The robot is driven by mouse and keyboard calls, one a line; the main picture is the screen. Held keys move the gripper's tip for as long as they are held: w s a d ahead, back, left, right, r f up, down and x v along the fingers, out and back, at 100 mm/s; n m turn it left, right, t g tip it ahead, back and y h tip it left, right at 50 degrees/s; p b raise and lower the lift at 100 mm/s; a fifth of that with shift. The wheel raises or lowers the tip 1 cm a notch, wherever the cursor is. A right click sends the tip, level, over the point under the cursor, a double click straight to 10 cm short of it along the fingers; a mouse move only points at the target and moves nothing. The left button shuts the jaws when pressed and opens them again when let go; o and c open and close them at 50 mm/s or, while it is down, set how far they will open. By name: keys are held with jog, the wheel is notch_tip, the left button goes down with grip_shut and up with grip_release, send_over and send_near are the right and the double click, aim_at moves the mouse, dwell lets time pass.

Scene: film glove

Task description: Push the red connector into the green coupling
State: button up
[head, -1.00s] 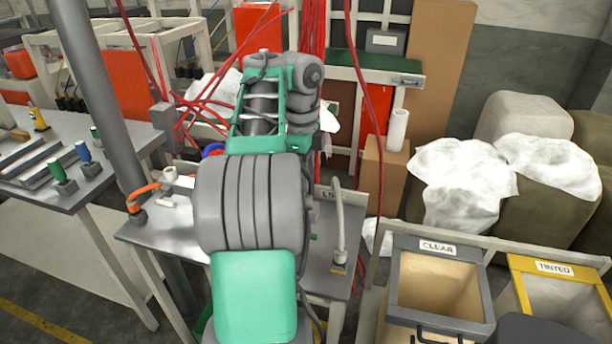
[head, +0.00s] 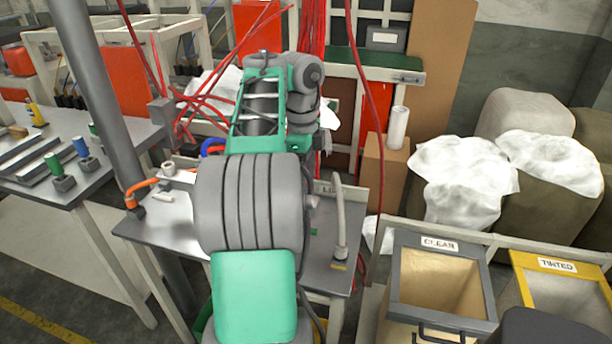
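My arm fills the middle of the view and hides much of the small grey worktable (head: 180,232) behind it. My gripper is not visible; it is hidden behind the arm. I cannot make out a red connector for certain; several red hoses (head: 215,100) hang and cross behind the arm. A green cylinder (head: 53,162) stands upright in a dark block on the left bench, but I cannot tell whether it is the green coupling. A tiny green spot (head: 315,232) shows on the worktable right of the arm.
A blue cylinder (head: 80,147) stands on the left bench (head: 110,165). An orange-ended hose fitting (head: 142,187) and an upright pale hose (head: 339,215) are at the worktable's sides. The CLEAR bin (head: 440,322) and TINTED bin (head: 562,264) stand at right. A grey post (head: 95,90) rises at left.

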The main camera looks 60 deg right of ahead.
jog(key=shift+o, duration=0.2)
jog(key=r+p, duration=0.3)
jog(key=r, duration=0.1)
jog(key=r+p, duration=0.4)
jog(key=shift+w, duration=0.2)
jog(key=shift+f, duration=0.1)
